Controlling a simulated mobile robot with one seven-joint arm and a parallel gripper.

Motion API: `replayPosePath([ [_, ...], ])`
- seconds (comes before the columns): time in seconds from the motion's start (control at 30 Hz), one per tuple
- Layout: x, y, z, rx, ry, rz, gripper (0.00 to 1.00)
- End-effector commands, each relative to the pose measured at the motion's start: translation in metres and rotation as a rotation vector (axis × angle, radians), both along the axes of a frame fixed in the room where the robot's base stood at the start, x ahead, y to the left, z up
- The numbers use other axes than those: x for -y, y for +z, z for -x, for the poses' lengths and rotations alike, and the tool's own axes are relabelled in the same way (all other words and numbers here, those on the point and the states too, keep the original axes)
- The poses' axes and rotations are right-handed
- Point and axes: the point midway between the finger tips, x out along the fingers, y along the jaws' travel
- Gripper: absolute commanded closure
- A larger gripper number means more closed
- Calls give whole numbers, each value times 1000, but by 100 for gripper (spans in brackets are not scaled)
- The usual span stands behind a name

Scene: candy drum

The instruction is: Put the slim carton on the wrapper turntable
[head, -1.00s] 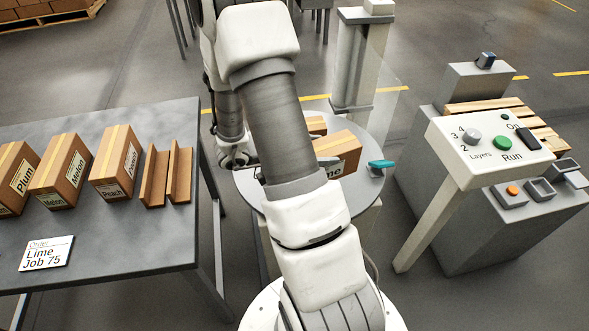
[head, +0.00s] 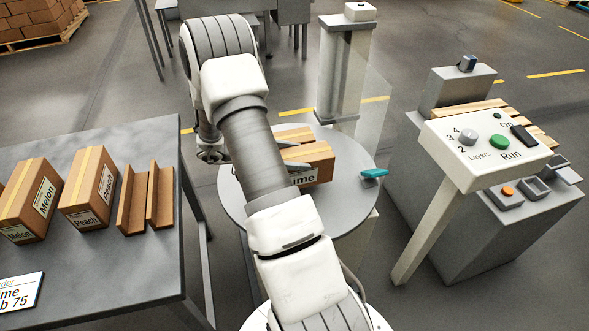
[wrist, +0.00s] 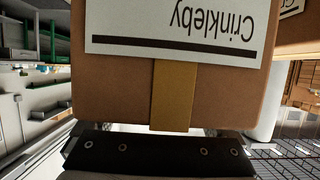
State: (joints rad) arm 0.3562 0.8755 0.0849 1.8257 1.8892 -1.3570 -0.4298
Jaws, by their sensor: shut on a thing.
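The wrapper turntable (head: 345,215) is a round grey disc in the middle of the head view. A brown carton with a label ending in "ime" (head: 318,160) stands on it. Another brown carton (head: 294,134) shows just behind that one, partly covered by my arm. In the wrist view, my gripper (wrist: 150,150) is shut on a brown carton labelled Crinkleby (wrist: 110,95), which I take to be the slim carton. Its label is upside down there. In the head view my arm hides most of the gripper and its grip; I cannot tell whether the held carton touches the disc.
A grey table (head: 100,270) at left holds Melon and Peach cartons, brown angle pieces (head: 147,198) and an order card (head: 15,293). A wrapper mast (head: 345,75) stands behind the turntable. A teal part (head: 374,173) is at its right edge. A control panel (head: 485,145) stands at right.

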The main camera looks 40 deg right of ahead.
Motion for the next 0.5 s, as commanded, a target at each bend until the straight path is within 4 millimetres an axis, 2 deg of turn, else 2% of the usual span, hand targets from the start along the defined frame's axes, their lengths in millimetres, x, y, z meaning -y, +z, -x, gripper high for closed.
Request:
replayPosePath([
  [0.23, 5, -12, -9, -1, 0, 0, 97],
  [0.4, 5, -38, -8, -3, 0, 1, 97],
  [0.5, 5, -46, -8, -1, -1, 2, 97],
])
